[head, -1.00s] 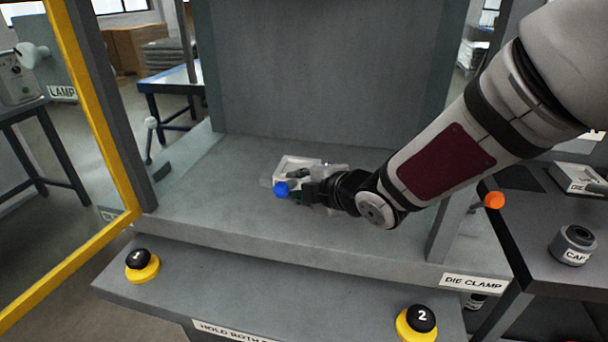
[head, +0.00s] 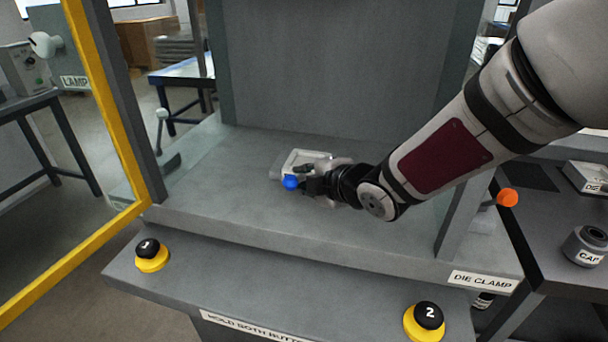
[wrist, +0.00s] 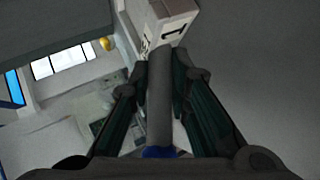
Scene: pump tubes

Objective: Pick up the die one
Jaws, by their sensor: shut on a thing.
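Die one is a pale block (head: 303,158) on the grey press bed (head: 240,200). Its face with a black "1" (wrist: 173,27) shows at the top of the wrist view. A dark grey rod (wrist: 160,100) runs from the block toward my wrist, with a blue knob (head: 290,182) at its end. My gripper (head: 312,180) reaches in from the right, low over the bed. Its fingers are shut on the rod, one on each side. The gripper hides part of the block, so I cannot tell whether it touches the bed.
Press uprights and a grey back panel (head: 340,75) enclose the bed. A yellow frame (head: 100,95) stands at the left. Buttons 1 (head: 151,256) and 2 (head: 425,322) sit in front. An orange knob (head: 507,198) and a "CAP" container (head: 587,246) are at the right.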

